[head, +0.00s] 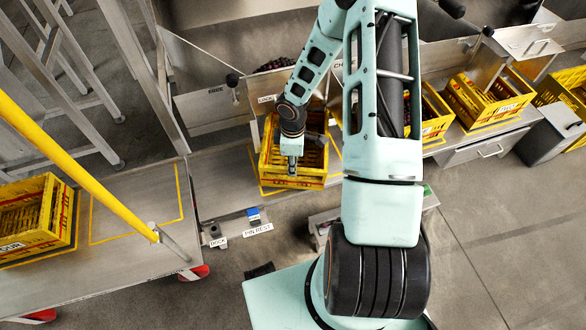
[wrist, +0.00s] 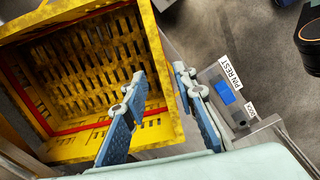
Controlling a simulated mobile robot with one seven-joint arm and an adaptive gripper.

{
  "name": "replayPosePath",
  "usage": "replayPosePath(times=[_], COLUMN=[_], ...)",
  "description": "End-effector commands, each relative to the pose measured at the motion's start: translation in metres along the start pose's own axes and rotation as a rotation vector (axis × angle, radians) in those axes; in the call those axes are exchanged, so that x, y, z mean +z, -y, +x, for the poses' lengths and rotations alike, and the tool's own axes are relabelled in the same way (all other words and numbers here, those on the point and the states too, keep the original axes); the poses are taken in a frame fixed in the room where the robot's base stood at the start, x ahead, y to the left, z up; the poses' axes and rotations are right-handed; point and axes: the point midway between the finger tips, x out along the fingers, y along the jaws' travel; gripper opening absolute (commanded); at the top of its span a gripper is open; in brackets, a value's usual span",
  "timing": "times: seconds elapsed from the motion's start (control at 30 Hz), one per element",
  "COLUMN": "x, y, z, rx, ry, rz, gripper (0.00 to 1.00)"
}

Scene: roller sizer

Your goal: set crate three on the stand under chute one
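A yellow crate (head: 310,181) with red stripes stands on a metal stand (head: 222,181) inside a yellow outline, beneath a chute. My gripper (head: 292,168) points down at its near side. The wrist view shows this crate (wrist: 163,118) with slotted walls, and its visible inside is empty. My gripper's blue-grey fingers (wrist: 160,82) straddle its rim, one inside and one outside. I cannot tell whether they press on the wall. The crate's number cannot be read. The chute's label is partly hidden by my arm.
Another yellow crate (head: 62,222) stands on the platform at left, beside an empty outlined spot (head: 135,208) and a yellow rail (head: 75,160). More crates (head: 485,112) stand along the right. A bracket labelled PIN REST (head: 258,230) sits in front of the stand, and also shows in the wrist view (wrist: 231,72).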

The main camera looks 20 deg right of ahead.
Motion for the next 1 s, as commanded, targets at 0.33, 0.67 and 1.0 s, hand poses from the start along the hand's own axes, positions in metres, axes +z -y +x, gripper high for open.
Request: replayPosePath(times=[0.33, 0.67, 1.0], x=[0.000, 0.000, 0.002], y=[0.000, 0.000, -0.001], z=[-0.052, -0.053, -0.054], rx=[0.000, -0.001, 0.002], ry=[0.000, 0.000, 0.006], rz=[0.001, 0.000, 0.009], gripper=[0.26, 0.26, 0.26])
